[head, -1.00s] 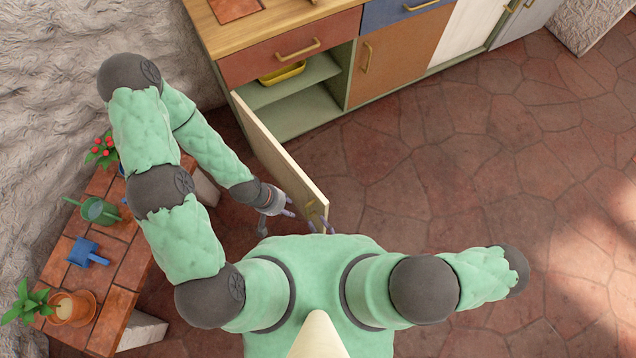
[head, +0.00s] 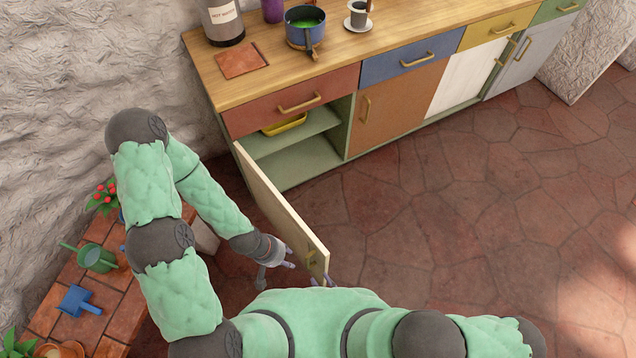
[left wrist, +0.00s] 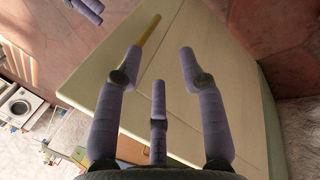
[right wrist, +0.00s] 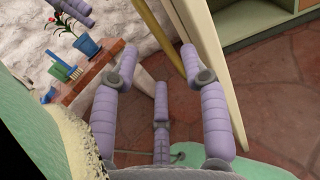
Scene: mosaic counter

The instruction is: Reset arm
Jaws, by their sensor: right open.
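My left gripper (head: 290,262) is low beside the open cabinet door (head: 280,210), on the door's left side. In the left wrist view its fingers (left wrist: 165,50) are spread and empty, facing the cream door panel (left wrist: 200,110). My right gripper (head: 325,280) shows only as fingertips at the door's free end; my body hides the rest. In the right wrist view its fingers (right wrist: 157,55) are spread, with nothing clearly held. The door (right wrist: 210,50) and its yellow handle (right wrist: 158,30) are close by; I cannot tell whether they touch.
The open cabinet (head: 300,150) has a yellow tray (head: 285,125) on its shelf. A blue pot (head: 305,28) and a white cup (head: 357,15) stand on the wooden counter (head: 345,50). A tiled bench (head: 50,300) is at left. The floor (head: 450,210) at right is clear.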

